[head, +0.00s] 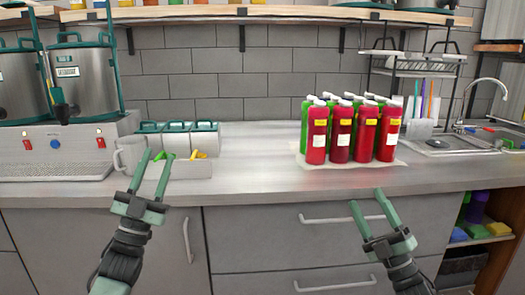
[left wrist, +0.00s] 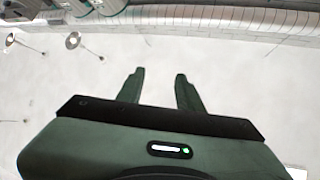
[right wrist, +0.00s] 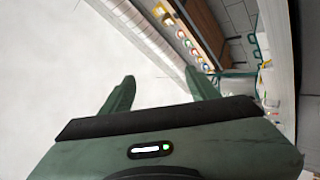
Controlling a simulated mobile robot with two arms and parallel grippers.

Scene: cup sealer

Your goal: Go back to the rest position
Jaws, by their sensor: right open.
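My left gripper (head: 153,178) is open and raised in front of the counter's left part in the head view. Its two green fingers are apart with nothing between them; they also show in the left wrist view (left wrist: 161,85). My right gripper (head: 368,203) is open and empty in front of the drawers, below the red bottles. In the right wrist view its fingers (right wrist: 160,85) are apart, with nothing between them. Neither gripper appears to touch anything.
A steel counter (head: 255,165) spans the view. Red bottles (head: 341,133) stand on a white mat (head: 398,163) at the right. A holder (head: 185,168) with lidded containers (head: 205,140) and a white cup (head: 130,152) are at the left. Drawers (head: 310,235) are below.

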